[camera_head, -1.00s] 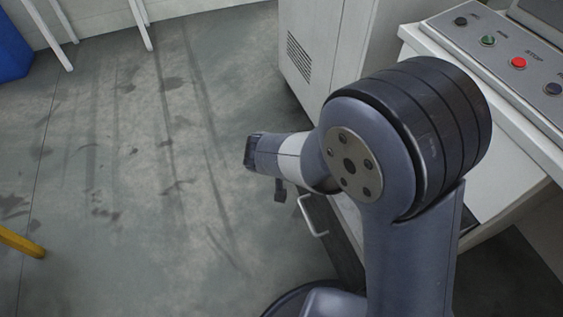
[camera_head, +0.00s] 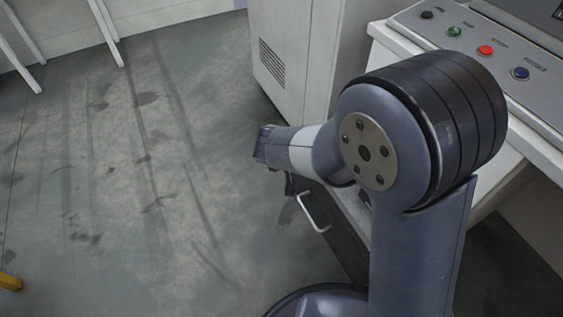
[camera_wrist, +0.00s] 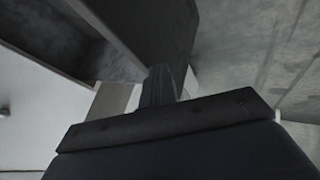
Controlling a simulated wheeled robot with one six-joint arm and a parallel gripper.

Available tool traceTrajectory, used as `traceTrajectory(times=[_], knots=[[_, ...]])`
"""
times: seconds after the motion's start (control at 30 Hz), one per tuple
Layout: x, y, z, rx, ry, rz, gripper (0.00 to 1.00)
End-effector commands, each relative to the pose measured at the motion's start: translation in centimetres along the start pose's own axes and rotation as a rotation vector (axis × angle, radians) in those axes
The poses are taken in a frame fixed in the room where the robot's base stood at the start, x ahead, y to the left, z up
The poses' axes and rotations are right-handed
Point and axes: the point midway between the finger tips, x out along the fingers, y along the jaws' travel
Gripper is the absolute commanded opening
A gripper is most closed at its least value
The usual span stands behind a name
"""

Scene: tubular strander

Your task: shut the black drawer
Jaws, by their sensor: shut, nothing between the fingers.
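The black drawer shows in the head view as a dark panel (camera_head: 340,238) with a pale bar handle (camera_head: 313,212), low beside the white console and partly hidden behind my arm. In the wrist view its dark panel (camera_wrist: 150,30) fills the upper middle, with a grey hollow to its left, so it stands open. My gripper (camera_head: 291,185) is mostly hidden by my wrist in the head view, just above and left of the handle. In the wrist view its fingers (camera_wrist: 160,85) are shut and empty, close to the panel; I cannot tell if they touch it.
The white console (camera_head: 480,60) with several coloured buttons stands at the right. A white cabinet (camera_head: 280,60) with a vent is behind my arm.

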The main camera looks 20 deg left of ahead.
Motion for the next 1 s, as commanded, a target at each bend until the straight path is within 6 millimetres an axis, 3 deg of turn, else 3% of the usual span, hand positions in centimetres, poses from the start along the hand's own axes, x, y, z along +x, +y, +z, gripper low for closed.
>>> traceTrajectory(times=[0.3,0.6,0.8,1.0], knots=[[4.3,8.1,0.1,0.007,-0.004,0.005,0.00],[7.6,14.7,0.0,0.004,-0.003,0.003,0.00],[9.1,17.4,0.0,0.002,-0.002,0.002,0.00],[9.9,18.9,0.0,0.000,-0.001,0.002,0.00]])
